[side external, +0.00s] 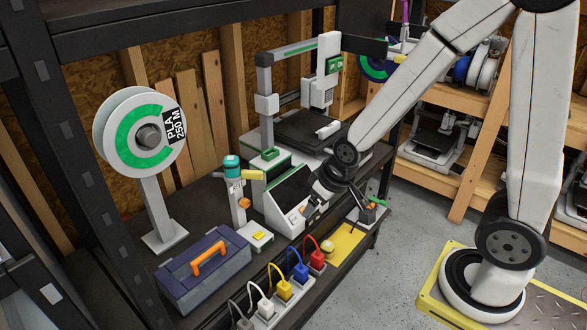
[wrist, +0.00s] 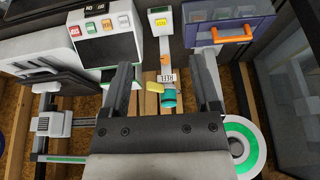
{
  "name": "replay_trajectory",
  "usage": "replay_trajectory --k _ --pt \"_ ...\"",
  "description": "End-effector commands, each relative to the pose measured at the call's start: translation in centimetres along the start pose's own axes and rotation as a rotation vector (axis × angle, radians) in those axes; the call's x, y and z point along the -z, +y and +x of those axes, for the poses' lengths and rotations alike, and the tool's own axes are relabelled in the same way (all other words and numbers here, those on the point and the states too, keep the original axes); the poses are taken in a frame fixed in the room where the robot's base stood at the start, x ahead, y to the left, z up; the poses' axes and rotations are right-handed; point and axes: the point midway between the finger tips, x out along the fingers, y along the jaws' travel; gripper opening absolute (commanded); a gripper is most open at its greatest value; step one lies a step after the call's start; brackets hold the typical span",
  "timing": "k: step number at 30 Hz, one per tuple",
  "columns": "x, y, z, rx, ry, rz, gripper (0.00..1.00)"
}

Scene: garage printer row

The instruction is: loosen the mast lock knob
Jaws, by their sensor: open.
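A short white post (side external: 238,200) with a teal cap (side external: 231,163) stands left of the printer. I cannot tell for certain which part is the mast lock knob; the orange knob fits best. In the wrist view the orange knob (wrist: 165,59), yellow lever (wrist: 154,88) and teal cap (wrist: 168,97) appear between the fingers. My gripper (wrist: 163,64) is open and empty, apart from the post. In the side view it hangs in front of the printer.
A power strip (side external: 268,312) with several coloured plugs lines the front edge.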

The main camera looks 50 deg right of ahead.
Motion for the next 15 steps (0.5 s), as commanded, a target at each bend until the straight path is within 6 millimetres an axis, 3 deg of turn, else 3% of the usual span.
replay_trajectory --k 6,15 --pt "4.2 0.1 3.9 0.003 0.159 0.025 0.79" --pt "8.9 0.3 9.0 0.016 0.389 0.056 0.79"
